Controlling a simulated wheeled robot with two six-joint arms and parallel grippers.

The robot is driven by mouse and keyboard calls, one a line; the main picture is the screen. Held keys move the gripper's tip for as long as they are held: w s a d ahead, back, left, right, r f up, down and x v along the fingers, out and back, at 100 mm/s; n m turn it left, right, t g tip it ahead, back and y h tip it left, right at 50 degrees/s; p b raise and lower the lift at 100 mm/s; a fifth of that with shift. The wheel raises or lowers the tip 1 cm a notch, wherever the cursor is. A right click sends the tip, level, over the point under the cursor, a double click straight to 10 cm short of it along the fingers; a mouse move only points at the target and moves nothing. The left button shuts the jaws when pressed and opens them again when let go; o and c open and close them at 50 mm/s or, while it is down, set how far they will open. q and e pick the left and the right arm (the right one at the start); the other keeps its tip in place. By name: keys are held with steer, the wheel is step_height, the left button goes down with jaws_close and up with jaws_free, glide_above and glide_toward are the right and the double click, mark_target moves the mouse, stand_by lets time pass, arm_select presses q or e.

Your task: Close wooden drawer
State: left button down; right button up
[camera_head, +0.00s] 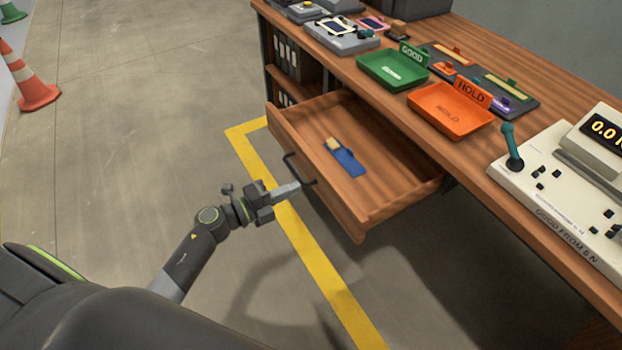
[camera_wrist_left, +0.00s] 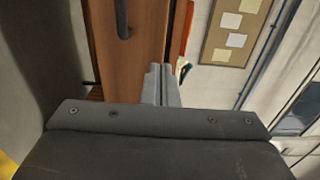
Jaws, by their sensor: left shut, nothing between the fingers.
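The wooden drawer (camera_head: 400,185) stands pulled out from the desk, with its black handle (camera_head: 290,165) on the front panel. A blue and tan item (camera_head: 345,157) lies inside it. My left gripper (camera_head: 298,186) is shut and empty, its fingertips at the drawer front beside the handle; I cannot tell whether they touch. In the left wrist view, the shut fingers (camera_wrist_left: 161,84) show in front of the brown drawer front (camera_wrist_left: 140,40), with the dark handle (camera_wrist_left: 123,18) above and to the left. My right gripper is not in view.
On the desk are a green GOOD tray (camera_head: 372,75), an orange HOLD tray (camera_head: 430,118) and a beige machine (camera_head: 545,185) with a lever. Shelves with binders (camera_head: 287,55) are left of the drawer. Yellow floor tape (camera_head: 330,285) runs below the drawer.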

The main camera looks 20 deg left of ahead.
mark_target(329, 172)
arm_select(q)
steer(key=x, duration=0.4)
steer(key=shift+w+d, duration=0.6)
steer(key=shift+w, duration=0.1)
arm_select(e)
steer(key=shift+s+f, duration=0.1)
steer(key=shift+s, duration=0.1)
arm_select(q)
steer(key=shift+w+d, duration=0.1)
